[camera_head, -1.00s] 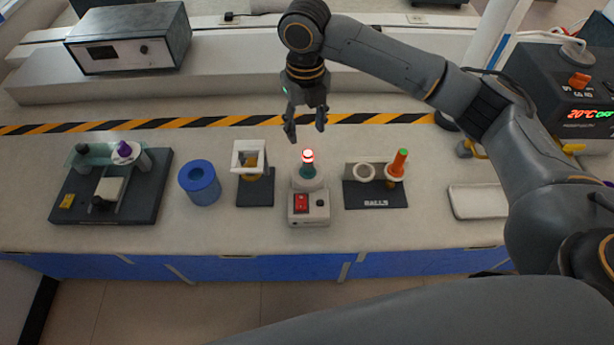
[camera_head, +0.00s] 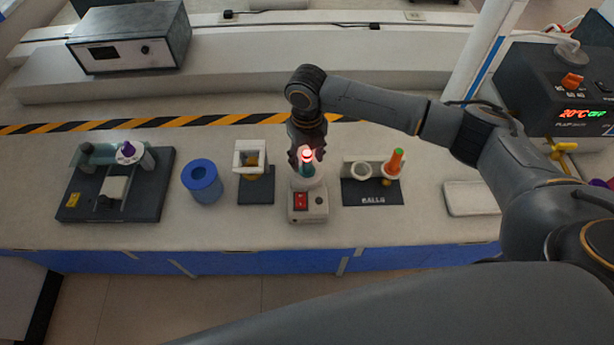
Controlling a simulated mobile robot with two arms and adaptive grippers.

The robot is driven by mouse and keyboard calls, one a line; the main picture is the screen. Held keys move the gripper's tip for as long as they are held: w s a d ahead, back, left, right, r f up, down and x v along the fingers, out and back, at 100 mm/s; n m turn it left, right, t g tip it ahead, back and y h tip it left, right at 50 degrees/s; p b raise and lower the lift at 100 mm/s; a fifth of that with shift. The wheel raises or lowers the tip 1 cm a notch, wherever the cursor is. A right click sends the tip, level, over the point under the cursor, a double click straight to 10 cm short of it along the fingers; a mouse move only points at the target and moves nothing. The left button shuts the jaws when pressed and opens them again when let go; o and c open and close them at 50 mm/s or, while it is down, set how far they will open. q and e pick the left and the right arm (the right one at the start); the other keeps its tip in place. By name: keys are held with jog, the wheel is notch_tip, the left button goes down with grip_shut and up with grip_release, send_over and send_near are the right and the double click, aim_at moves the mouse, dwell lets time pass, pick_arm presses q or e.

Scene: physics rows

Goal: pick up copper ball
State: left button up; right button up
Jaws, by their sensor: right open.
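On the black balls stand (camera_head: 372,198), a small copper-coloured round shape (camera_head: 386,182) shows at the foot of an orange-and-green upright piece (camera_head: 394,163). I cannot tell for sure that it is the copper ball. My right gripper (camera_head: 307,160) is open and points down to the left of the stand, at the glowing red tip (camera_head: 307,154) of a small device (camera_head: 308,206) with a red switch. Its fingers are beside the tip; I cannot tell whether they touch. My left gripper is not in view.
Left of the device are a black stand with a white square frame (camera_head: 250,154), a blue cylinder (camera_head: 201,182) and a dark tray (camera_head: 139,200). A white tray (camera_head: 471,198) lies at the right. A striped tape line (camera_head: 220,120) crosses the table behind.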

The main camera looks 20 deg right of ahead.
jog(key=shift+c, duration=0.2)
grip_shut()
notch_tip(320, 180, up, 10)
jog(key=shift+b, duration=1.05)
jog(key=shift+r, duration=0.4)
jog(key=shift+r+p, duration=0.7)
jog(key=shift+p, duration=0.4)
jog(key=shift+f, duration=0.1)
